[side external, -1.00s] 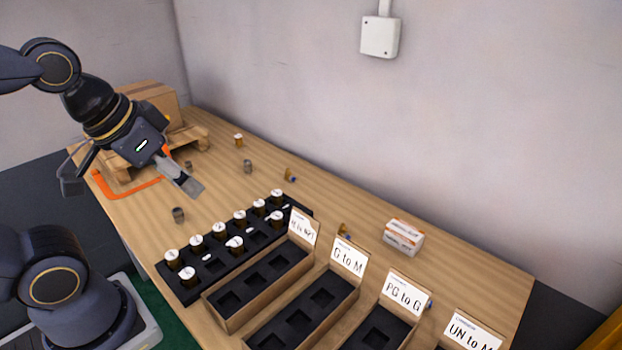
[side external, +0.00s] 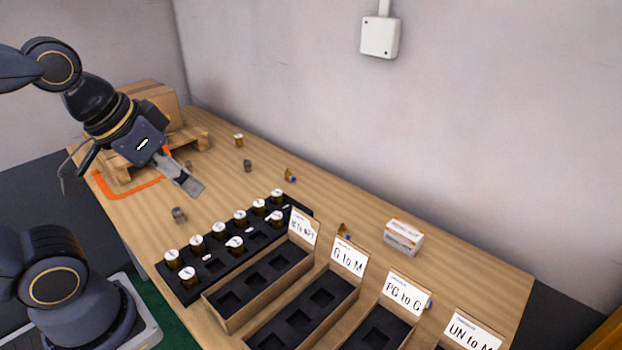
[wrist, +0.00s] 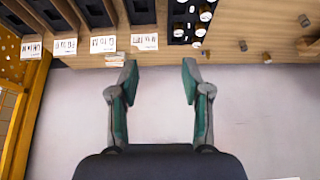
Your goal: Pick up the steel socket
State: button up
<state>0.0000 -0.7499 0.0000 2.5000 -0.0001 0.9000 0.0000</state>
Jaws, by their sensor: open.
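Several small grey metal cylinders stand loose on the wooden table. One (side external: 179,215) is at the near left, beside the black rack. Another (side external: 248,166) is farther back, and a smaller one (side external: 188,164) is near the pallet. I cannot tell which of them is the steel socket. My gripper (side external: 190,186) is open and empty, held above the left part of the table. In the wrist view my gripper (wrist: 160,78) has its two green-padded fingers apart, with only bare wall between them. A grey cylinder (wrist: 243,45) shows at the upper right there.
A black rack (side external: 213,268) holds several white-capped bottles. Labelled cardboard bins (side external: 262,310) stand to its right. A small white-orange box (side external: 404,236) is at the back. A cardboard box on a wooden pallet (side external: 188,138) stands at the far left. Small brass parts (side external: 290,176) lie about.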

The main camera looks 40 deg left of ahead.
jog(key=shift+o, duration=0.5)
jog(key=w+a+r+n+t+y, duration=0.1)
jog(key=w+a+r, duration=0.1)
jog(key=w+r, duration=0.45)
jog(key=w+a+r+n+t, duration=0.1)
jog(key=w+a+r, duration=0.2)
jog(key=w, duration=0.6)
jog(key=n+g+y, duration=0.1)
jog(key=n+g, duration=0.3)
send_over(246, 162)
jog(key=s, duration=0.1)
jog(key=f, duration=3.1)
jog(key=shift+s+d+f, duration=0.15)
jog(key=shift+s+d, duration=0.05)
jog(key=shift+d, duration=0.2)
jog(key=shift+x, duration=3.05)
jog(key=shift+s, duration=0.1)
grip_shut()
